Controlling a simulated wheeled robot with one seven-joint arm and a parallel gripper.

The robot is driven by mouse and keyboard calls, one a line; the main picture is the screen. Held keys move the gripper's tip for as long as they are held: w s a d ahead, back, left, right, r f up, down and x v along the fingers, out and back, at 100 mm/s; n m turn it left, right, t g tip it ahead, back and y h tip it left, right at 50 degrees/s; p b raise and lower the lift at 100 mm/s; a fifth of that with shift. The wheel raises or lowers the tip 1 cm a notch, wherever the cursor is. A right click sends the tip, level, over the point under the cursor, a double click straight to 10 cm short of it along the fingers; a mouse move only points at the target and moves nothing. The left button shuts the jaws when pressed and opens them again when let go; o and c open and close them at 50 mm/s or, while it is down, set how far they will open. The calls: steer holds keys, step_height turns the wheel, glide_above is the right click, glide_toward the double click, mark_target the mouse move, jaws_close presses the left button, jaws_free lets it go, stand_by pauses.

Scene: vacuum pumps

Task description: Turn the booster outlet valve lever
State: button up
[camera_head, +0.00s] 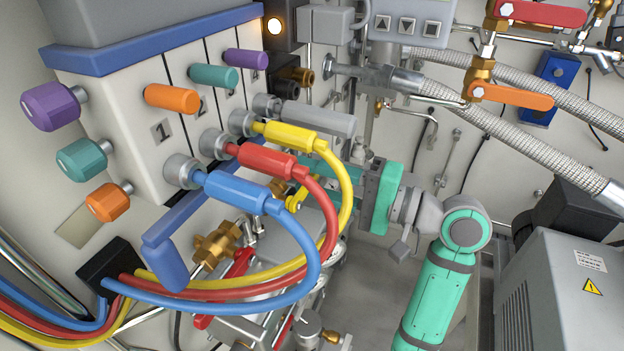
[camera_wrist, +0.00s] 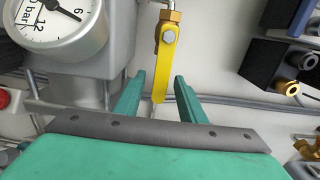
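A yellow valve lever (camera_wrist: 164,62) hangs from a brass fitting (camera_wrist: 170,16) in the wrist view. My gripper (camera_wrist: 158,88) is open, with one teal finger on each side of the lever and a visible gap on both sides. The lever's lower end reaches down between the fingers. In the head view a yellow lever (camera_head: 303,192) shows partly behind the hoses, close to my gripper's teal fingers (camera_head: 318,172). The hoses and the gripper hide part of it. No label shows which valve is the booster outlet.
Blue (camera_head: 238,191), red (camera_head: 268,160) and yellow (camera_head: 290,136) hose connectors arch in front of my gripper. A pressure gauge (camera_wrist: 58,22) is left of the lever. Orange (camera_head: 512,96) and red (camera_head: 540,12) levers are at upper right. A grey pump housing (camera_head: 560,290) stands at right.

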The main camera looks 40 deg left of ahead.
steer(key=shift+d, duration=0.15)
steer(key=shift+v, duration=0.8)
steer(key=shift+d, duration=0.1)
steer(key=shift+v, duration=2.9)
steer(key=shift+w, duration=0.15)
